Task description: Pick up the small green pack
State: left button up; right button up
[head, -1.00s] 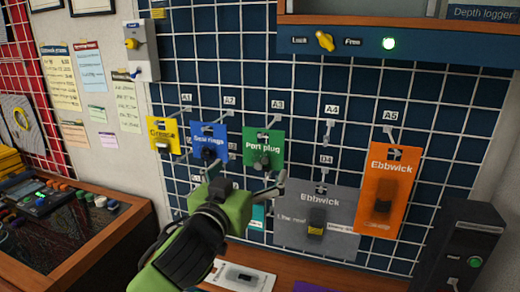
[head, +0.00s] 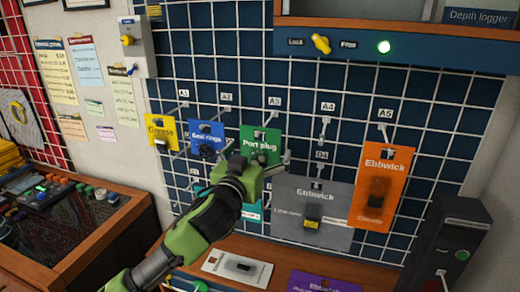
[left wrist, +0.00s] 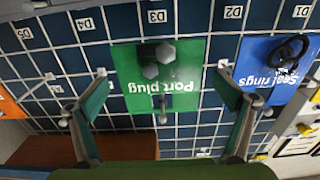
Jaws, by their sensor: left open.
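The small green pack (head: 260,142), labelled "Port plug", hangs on a hook under tag A3 on the wall grid. My left gripper (head: 272,166) is in front of its lower part and hides some of it. In the left wrist view the green pack (left wrist: 186,96) appears upside down, with a dark grey plug on its face. There the fingers of my left gripper (left wrist: 162,74) are open, one at each side of the pack, with nothing held. Whether they touch the pack I cannot tell. My right gripper is not in view.
A blue "Seal rings" pack (head: 208,138) hangs close on the left, with a yellow pack (head: 160,130) beyond it. A grey Ebbwick pack (head: 290,209) and an orange one (head: 384,186) hang to the right. A white pack (head: 220,262) lies on the wooden ledge below.

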pick_arm(q)
jog(key=c, duration=1.2)
jog(key=shift+r, duration=0.15)
jog(key=shift+r+b, duration=0.65)
jog(key=b+v, duration=0.4)
jog(key=v, duration=1.4)
